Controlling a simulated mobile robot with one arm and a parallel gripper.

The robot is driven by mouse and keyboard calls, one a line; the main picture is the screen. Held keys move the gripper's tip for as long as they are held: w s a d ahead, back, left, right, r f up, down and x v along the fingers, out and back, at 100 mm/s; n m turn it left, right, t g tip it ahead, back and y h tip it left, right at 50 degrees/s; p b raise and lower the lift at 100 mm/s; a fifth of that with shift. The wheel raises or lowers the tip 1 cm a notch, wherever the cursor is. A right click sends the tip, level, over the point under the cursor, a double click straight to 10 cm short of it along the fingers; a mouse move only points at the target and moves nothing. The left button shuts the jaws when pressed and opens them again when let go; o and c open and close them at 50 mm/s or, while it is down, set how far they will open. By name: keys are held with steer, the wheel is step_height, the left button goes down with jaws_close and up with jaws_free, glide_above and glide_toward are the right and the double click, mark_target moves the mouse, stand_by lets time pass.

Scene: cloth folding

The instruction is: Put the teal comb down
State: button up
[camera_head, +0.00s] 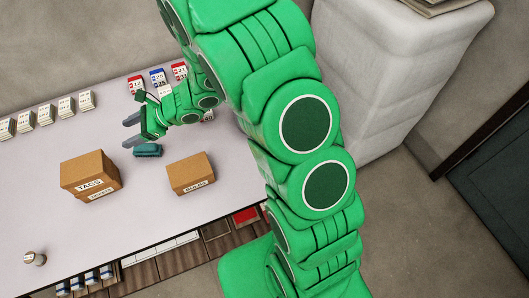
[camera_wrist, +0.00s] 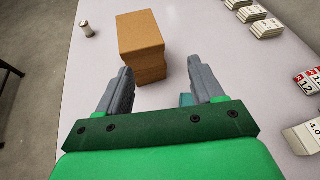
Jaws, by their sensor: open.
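The teal comb (camera_head: 147,150) lies on the pale table between the two cardboard boxes, just below my gripper in the head view. It looks like a small dark teal block there. My gripper (camera_head: 131,131) is open, with its two grey fingers apart and nothing held between them. In the wrist view, the open fingers of my gripper (camera_wrist: 160,78) reach over the table. A small teal piece, likely the comb (camera_wrist: 186,99), shows beside the base of the right finger; the rest of it is hidden behind the gripper.
A labelled cardboard box (camera_head: 90,176) stands left of the comb and another box (camera_head: 190,174) stands right of it. Several white cards (camera_head: 45,114) and red and blue number cards (camera_head: 157,78) line the back. A small jar (camera_head: 35,258) stands front left. The table (camera_head: 110,235) is clear at front.

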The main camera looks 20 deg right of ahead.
steer(key=s+d+r+n+g+h, duration=0.25)
steer(key=s+r+n, duration=0.35)
steer(key=s, duration=0.4)
steer(key=s+d+r+n+g+h, duration=0.1)
steer(key=s+d+r+n+g, duration=0.3)
steer(key=s+r, duration=0.45)
steer(key=s+d+r+n+t+h, duration=0.1)
steer(key=s+d+n+h, duration=0.3)
steer(key=s+d, duration=0.4)
steer(key=s+d+r+n+h, duration=0.3)
steer(key=s+d+n+h, duration=0.2)
steer(key=d, duration=0.9)
steer(key=s, duration=0.3)
steer(key=shift+s+d+t+h, duration=0.15)
steer(key=shift+d+t+h, duration=0.2)
steer(key=shift+d, duration=0.05)
